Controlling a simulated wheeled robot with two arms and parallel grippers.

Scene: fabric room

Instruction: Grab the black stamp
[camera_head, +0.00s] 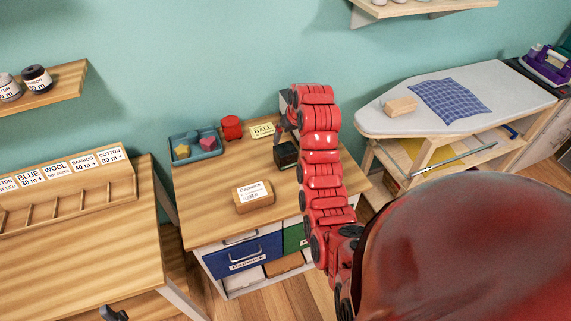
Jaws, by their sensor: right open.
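The black stamp (286,155) appears as a small dark block on the wooden desk, just left of my red right arm. My right gripper (284,122) is above and slightly behind it, open and apart from it. The arm's last links hide part of the gripper. My left gripper is not clearly in view.
On the desk (208,225) are a blue tray (195,148) with small shapes, a red round object (231,128), a "BALL" card (262,130) and a labelled wooden block (253,195). An ironing board (440,100) stands at right. A dark part (113,313) at the bottom edge is unclear.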

